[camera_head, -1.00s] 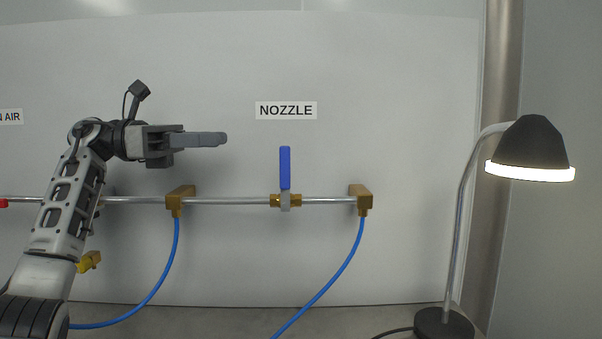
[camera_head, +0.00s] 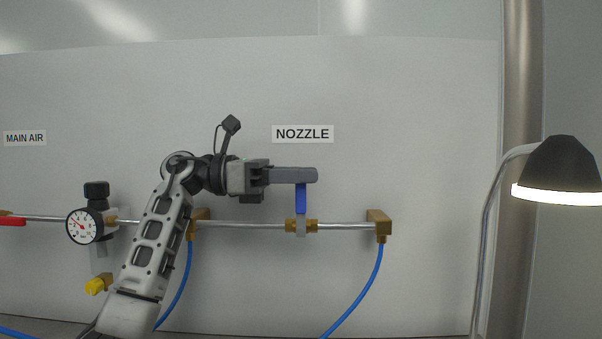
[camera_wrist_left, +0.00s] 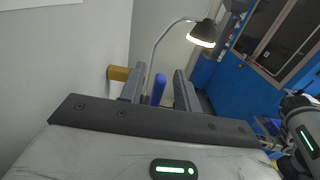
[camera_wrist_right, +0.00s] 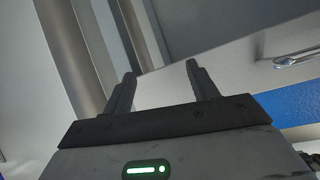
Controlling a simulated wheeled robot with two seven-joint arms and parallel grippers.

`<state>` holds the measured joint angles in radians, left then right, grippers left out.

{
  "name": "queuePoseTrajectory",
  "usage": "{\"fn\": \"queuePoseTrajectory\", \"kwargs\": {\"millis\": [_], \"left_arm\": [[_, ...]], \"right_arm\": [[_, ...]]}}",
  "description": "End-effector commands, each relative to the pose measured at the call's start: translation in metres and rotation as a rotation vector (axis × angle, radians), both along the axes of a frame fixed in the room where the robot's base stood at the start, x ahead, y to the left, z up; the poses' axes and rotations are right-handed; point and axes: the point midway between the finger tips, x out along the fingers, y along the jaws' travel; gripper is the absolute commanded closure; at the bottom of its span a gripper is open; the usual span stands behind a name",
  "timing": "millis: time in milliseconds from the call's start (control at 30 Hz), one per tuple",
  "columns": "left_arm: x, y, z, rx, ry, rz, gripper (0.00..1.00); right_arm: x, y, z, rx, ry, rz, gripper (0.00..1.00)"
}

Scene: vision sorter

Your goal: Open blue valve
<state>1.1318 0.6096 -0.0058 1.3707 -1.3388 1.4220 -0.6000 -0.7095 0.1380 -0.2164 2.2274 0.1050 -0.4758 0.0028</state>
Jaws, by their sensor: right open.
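The blue valve handle (camera_head: 301,200) stands upright above its brass valve body (camera_head: 290,226) on the horizontal metal pipe, below the NOZZLE label. My left gripper (camera_head: 314,175) reaches in from the left at the handle's upper part, and its finger hides the top of the handle. In the left wrist view, the blue handle (camera_wrist_left: 158,90) stands between the two spread fingers, with a gap on each side. My left gripper is open around it. My right gripper (camera_wrist_right: 160,70) shows only in its own wrist view, open and empty, away from the valve.
The pipe runs along a grey panel between brass blocks, one (camera_head: 379,222) at its right end. A pressure gauge (camera_head: 83,226) and a red handle (camera_head: 13,221) are at the left. A lit lamp (camera_head: 560,170) stands at the right. Blue hoses (camera_head: 357,297) hang below.

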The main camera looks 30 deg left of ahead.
Motion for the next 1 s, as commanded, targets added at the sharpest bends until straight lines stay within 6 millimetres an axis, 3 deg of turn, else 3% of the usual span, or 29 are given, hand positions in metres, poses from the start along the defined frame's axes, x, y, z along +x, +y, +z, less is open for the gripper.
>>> {"fn": "queuePoseTrajectory", "kwargs": {"millis": [300, 433, 700, 1000], "left_arm": [[0.001, -0.003, 0.000, 0.000, 0.000, 0.001, 0.67], [0.001, -0.003, 0.000, 0.000, 0.000, 0.001, 1.00], [0.002, -0.003, 0.001, 0.007, 0.003, 0.001, 1.00], [0.006, -0.011, 0.006, 0.112, 0.055, 0.003, 1.00]], "right_arm": [[0.001, 0.000, 0.001, 0.000, -0.004, -0.001, 0.41], [0.001, 0.000, 0.001, 0.000, -0.004, -0.001, 0.41], [0.002, 0.000, 0.003, 0.000, -0.004, -0.002, 0.41], [0.001, -0.001, 0.023, 0.002, 0.018, -0.006, 0.41]]}}
